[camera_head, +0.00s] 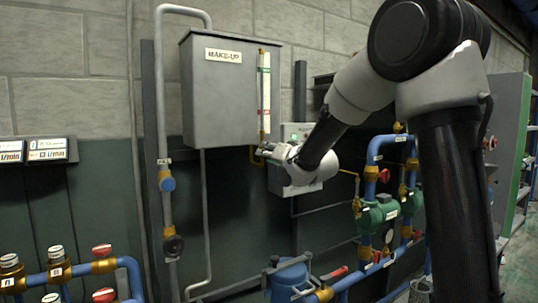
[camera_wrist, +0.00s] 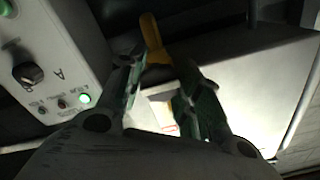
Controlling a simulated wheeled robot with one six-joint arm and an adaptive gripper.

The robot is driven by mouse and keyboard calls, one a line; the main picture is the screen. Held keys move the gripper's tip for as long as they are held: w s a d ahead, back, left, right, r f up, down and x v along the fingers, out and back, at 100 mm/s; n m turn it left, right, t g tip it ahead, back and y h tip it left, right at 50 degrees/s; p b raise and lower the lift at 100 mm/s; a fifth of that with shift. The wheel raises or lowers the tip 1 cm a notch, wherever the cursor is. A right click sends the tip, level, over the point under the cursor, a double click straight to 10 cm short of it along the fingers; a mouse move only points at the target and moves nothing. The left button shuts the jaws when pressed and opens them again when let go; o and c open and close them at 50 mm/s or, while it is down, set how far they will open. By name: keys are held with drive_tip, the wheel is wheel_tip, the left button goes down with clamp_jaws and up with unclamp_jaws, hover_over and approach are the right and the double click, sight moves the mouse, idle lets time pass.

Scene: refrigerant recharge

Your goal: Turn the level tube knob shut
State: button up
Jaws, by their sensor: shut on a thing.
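The level tube (camera_head: 264,88) is a thin upright tube with a green, white and red scale on the right front of the grey MAKE-UP tank (camera_head: 215,95). My gripper (camera_head: 262,150) reaches in from the right at the tube's foot, shut on the level tube knob, which is mostly hidden by the fingers. In the wrist view, my two fingers (camera_wrist: 160,80) stand a little apart, with a yellow brass part (camera_wrist: 152,35) at their tips. The knob's angle cannot be told.
A grey control box (camera_head: 297,135) with a green light is right behind my gripper; it shows at left in the wrist view (camera_wrist: 50,60) with a black dial. Blue pipes with red-handled valves (camera_head: 370,255) stand lower right. A grey vertical pipe (camera_head: 164,100) runs left of the tank.

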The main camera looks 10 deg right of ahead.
drive_tip(key=shift+f, duration=0.15)
drive_tip(key=o, duration=1)
drive_tip(key=shift+o, duration=0.2)
drive_tip(key=shift+s, duration=0.1)
drive_tip(key=v, duration=1.2)
